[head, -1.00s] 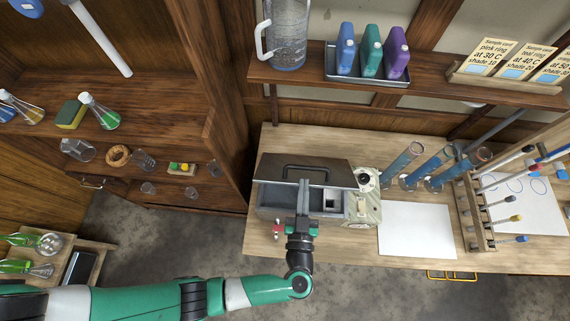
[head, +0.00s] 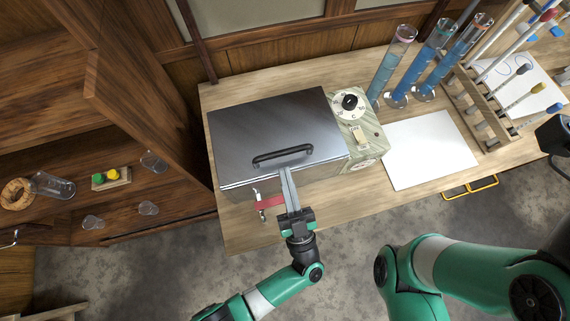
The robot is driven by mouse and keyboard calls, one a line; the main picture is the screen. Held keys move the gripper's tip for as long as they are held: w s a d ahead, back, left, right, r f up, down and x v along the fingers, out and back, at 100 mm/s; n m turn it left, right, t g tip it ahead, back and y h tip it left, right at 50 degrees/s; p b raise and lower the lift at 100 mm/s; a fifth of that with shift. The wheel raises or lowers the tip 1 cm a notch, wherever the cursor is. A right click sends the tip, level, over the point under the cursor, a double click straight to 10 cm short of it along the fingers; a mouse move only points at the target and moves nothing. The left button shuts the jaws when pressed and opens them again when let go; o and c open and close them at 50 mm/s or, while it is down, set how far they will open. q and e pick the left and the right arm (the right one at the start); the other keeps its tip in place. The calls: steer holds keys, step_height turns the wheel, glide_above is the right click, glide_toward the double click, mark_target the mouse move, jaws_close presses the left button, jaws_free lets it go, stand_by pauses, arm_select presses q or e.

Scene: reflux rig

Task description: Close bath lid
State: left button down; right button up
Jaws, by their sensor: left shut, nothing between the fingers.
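The bath (head: 256,192) is a grey box on the wooden bench, with a dial unit (head: 356,122) at its right end. Its dark metal lid (head: 255,122) lies flat over the box and covers the opening. A black handle (head: 282,156) is near the lid's front edge. My left gripper (head: 287,176) is shut and empty, its fingertips at the lid's front edge just below the handle. Whether they touch the lid I cannot tell. My right arm shows at the lower right; a dark part at the right edge may be its gripper, but its fingers do not show.
A red-handled valve (head: 268,201) sticks out from the bath's front, close to my left gripper. White paper (head: 429,148), blue-filled cylinders (head: 408,68) and a rack of droppers (head: 484,108) stand to the right. A yellow drawer handle (head: 470,188) is on the bench front.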

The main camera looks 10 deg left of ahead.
arm_select(q)
steer(key=shift+w+a+f+h, duration=0.1)
steer(key=shift+f+h, duration=0.2)
steer(key=shift+f, duration=0.2)
steer(key=shift+r, duration=0.1)
step_height(320, 180, up, 4)
steer(key=p, duration=0.4)
steer(key=b+v, duration=0.3)
steer(key=v, duration=0.6)
steer(key=shift+f+b, duration=0.35)
